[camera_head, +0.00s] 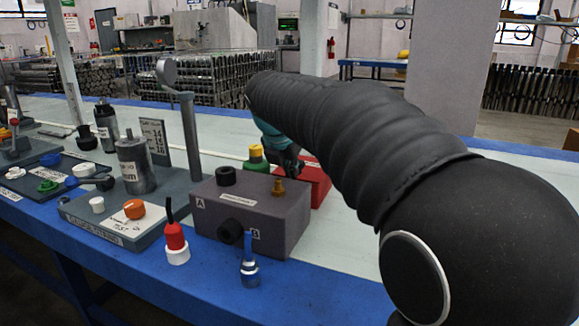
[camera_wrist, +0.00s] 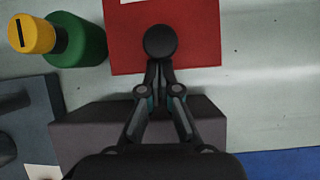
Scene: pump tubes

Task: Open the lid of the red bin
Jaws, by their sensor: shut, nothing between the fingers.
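The red bin (camera_head: 316,180) stands on the table behind the grey block, partly hidden by my arm in the head view. In the wrist view its red lid (camera_wrist: 191,40) lies flat and closed, with a round black knob (camera_wrist: 160,41) near its front edge. My gripper (camera_wrist: 159,64) is shut with nothing between the fingers. Its fingertips are at the near side of the knob; I cannot tell whether they touch it. In the head view my gripper (camera_head: 290,165) is partly hidden behind my arm, beside the bin.
A grey block (camera_head: 270,230) with black and brass fittings stands in front of the bin. A green bottle with a yellow cap (camera_head: 256,158) stands left of the bin. A post on a grey base (camera_head: 188,140) is further left. The table right of the bin is clear in the wrist view.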

